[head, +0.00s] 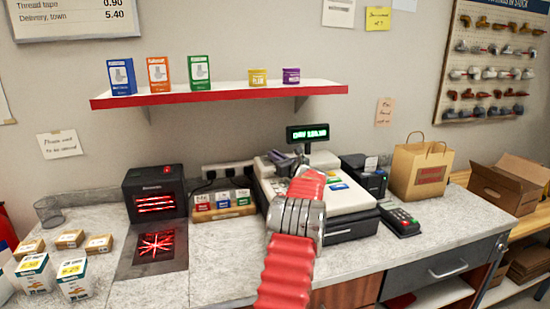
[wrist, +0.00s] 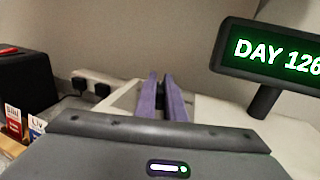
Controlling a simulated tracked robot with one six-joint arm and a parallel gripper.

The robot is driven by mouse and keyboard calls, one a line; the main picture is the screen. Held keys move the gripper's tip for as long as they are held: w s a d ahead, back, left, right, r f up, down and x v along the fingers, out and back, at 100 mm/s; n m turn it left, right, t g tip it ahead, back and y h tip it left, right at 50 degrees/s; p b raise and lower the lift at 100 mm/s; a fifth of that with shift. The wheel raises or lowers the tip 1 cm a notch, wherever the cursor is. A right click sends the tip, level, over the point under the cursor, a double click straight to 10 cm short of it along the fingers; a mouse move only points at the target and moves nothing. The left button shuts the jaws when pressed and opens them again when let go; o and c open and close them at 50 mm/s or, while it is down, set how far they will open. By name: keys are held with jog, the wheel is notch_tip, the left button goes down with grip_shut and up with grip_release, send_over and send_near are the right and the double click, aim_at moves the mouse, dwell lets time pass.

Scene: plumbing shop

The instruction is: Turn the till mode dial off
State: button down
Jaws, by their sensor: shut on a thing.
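The till (head: 345,198) is a pale, low machine with a dark drawer front, standing on the counter behind my arm. Its display (head: 307,133) stands on a post at the back and glows green; in the wrist view the display (wrist: 275,52) reads "DAY 126", cut off at the edge. My gripper (head: 280,157) is at the back left of the till's top. In the wrist view its two purple fingers (wrist: 165,97) are close together against the till, shut on the mode dial. The dial itself is hidden by the fingers, so its setting does not show.
A black scanner (head: 155,190) and a rack of small cards (head: 222,205) stand left of the till. A card terminal (head: 401,221), a black printer (head: 364,176) and a paper bag (head: 420,168) stand right. The red shelf (head: 220,94) hangs above. The front counter is partly clear.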

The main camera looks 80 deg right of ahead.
jog(key=shift+s+d+r, duration=0.1)
jog(key=shift+s+r, duration=0.1)
jog(key=shift+s, duration=0.05)
jog(key=c, duration=2.1)
grip_release()
jog(key=shift+o, duration=1.3)
jog(key=shift+w+f, duration=0.1)
jog(key=shift+f, duration=0.05)
jog(key=v, duration=1.4)
jog(key=shift+w, duration=0.1)
